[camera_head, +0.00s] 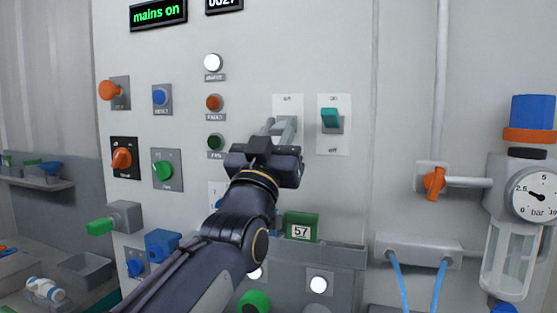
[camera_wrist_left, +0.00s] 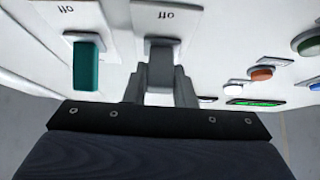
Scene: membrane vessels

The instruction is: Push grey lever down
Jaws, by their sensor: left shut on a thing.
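The grey lever (camera_wrist_left: 161,58) is on a white plate (camera_head: 288,102) on the upright panel. In the head view it is mostly hidden by my gripper, and I cannot tell its exact tilt. In the wrist view it sits between the two grey fingers, below an upside-down "off" label. My left gripper (camera_head: 281,128) is at the plate and shut on the grey lever; its fingers also show in the wrist view (camera_wrist_left: 160,85). My right gripper is not in view.
A teal lever (camera_head: 331,118) on its own plate is close to the right. Orange (camera_head: 214,102) and green (camera_head: 215,142) round lamps or buttons are to the left. A green box marked 57 (camera_head: 301,226) stands below. A pressure gauge (camera_head: 534,194) is at far right.

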